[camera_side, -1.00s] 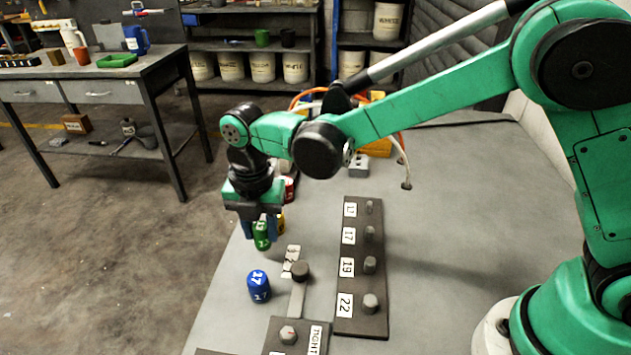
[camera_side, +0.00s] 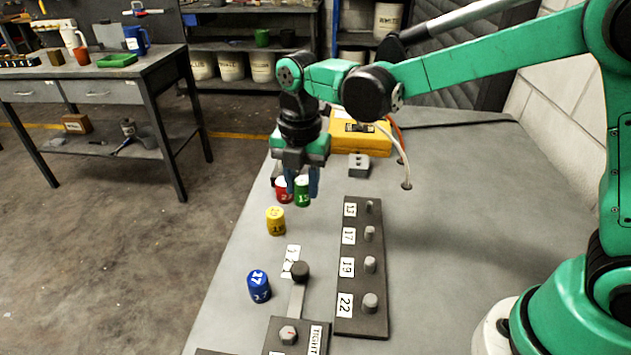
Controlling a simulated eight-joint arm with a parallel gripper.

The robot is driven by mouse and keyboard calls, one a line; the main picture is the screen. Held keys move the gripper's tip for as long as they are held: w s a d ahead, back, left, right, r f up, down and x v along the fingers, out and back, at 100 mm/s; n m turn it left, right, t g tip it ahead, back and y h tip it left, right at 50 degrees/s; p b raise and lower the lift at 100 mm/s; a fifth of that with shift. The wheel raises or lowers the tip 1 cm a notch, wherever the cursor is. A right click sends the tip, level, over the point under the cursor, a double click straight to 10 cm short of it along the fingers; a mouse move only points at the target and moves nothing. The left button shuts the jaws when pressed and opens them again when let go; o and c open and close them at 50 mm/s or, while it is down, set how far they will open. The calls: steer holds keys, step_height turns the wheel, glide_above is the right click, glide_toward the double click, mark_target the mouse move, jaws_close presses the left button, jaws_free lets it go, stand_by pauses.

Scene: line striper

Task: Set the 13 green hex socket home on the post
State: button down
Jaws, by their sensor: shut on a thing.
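The green socket (camera_side: 303,192) with white digits is held between the blue fingers of my gripper (camera_side: 303,184). It looks upright and raised above the table, left of the post board. The dark post board (camera_side: 351,320) carries a row of grey hex posts with white labels. The smallest post (camera_side: 370,206), beside the 13 label (camera_side: 349,210), is at the far end and bare. My gripper is left of that post and apart from it. The fingers partly hide the green socket and the red socket (camera_side: 284,196) behind.
A yellow socket (camera_side: 275,222) and a blue 17 socket (camera_side: 259,287) stand left of the board. A torque wrench (camera_side: 298,290) lies near its front left. A yellow case (camera_side: 360,139) and a small grey block (camera_side: 359,166) stand behind. Bare table lies right of the board.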

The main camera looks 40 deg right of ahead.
steer(key=s+d+r+m, duration=0.2)
steer(key=d, duration=0.4)
steer(key=s+d+r+m, duration=0.1)
steer(key=s+d+m, duration=0.1)
steer(key=d, duration=0.4)
glide_above(370, 202)
steer(key=shift+f, duration=2.85)
steer(key=shift+f, duration=1.75)
steer(key=shift+c, duration=0.8)
jaws_free()
steer(key=shift+r, duration=3.55)
